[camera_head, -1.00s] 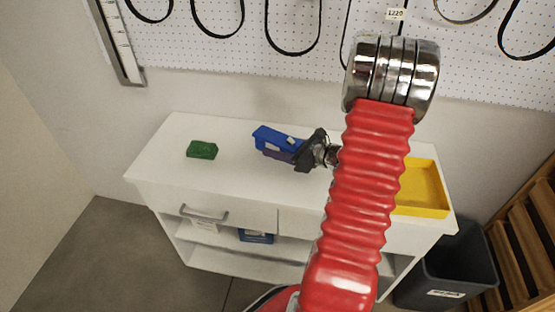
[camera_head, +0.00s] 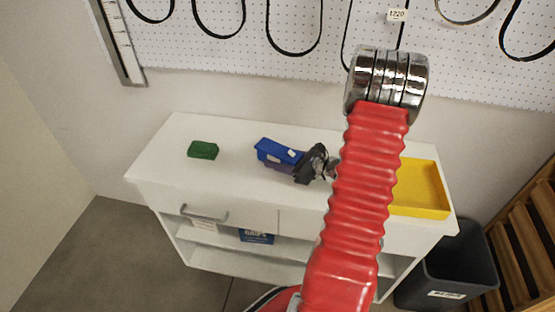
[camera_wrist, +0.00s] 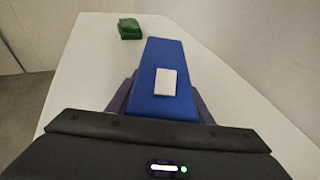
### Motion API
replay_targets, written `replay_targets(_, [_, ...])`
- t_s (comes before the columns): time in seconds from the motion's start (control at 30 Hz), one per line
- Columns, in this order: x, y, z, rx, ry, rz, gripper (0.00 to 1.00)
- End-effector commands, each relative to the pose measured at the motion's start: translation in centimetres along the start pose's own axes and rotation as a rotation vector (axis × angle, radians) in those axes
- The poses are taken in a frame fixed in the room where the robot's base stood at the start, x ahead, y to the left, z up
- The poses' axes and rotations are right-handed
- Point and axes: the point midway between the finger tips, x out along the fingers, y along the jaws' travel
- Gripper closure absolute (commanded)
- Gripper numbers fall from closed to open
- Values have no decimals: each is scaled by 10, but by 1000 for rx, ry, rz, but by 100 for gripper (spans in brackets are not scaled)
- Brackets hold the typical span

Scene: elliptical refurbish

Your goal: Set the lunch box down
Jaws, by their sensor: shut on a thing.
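The lunch box is a blue box (camera_head: 277,151) with a small white label, over the middle of the white cabinet top. It also shows in the wrist view (camera_wrist: 160,105), long and pointing away from me. My gripper (camera_head: 300,163) is shut on its near end, with the dark fingers along both sides (camera_wrist: 162,100). The box is at or just above the cabinet top; I cannot tell whether it touches. Its underside and the end at the gripper are hidden.
A green block (camera_head: 203,150) lies left of the box on the white cabinet top (camera_head: 225,180). A yellow tray (camera_head: 432,190) sits at the right end, partly behind my red arm. A grey bin (camera_head: 460,270) stands on the floor at right. The top between block and box is clear.

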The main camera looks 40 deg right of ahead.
Motion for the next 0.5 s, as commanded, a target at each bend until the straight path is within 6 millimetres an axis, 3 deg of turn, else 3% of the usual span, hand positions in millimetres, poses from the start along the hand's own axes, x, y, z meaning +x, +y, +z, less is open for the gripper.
replay_targets(0.23, [0, 0, 1, -1, -1, -1, 90])
replay_targets(0.27, [0, 0, 0, 0, 0, -1, 54])
replay_targets(0.5, [0, 0, 0, 0, 0, -1, 37])
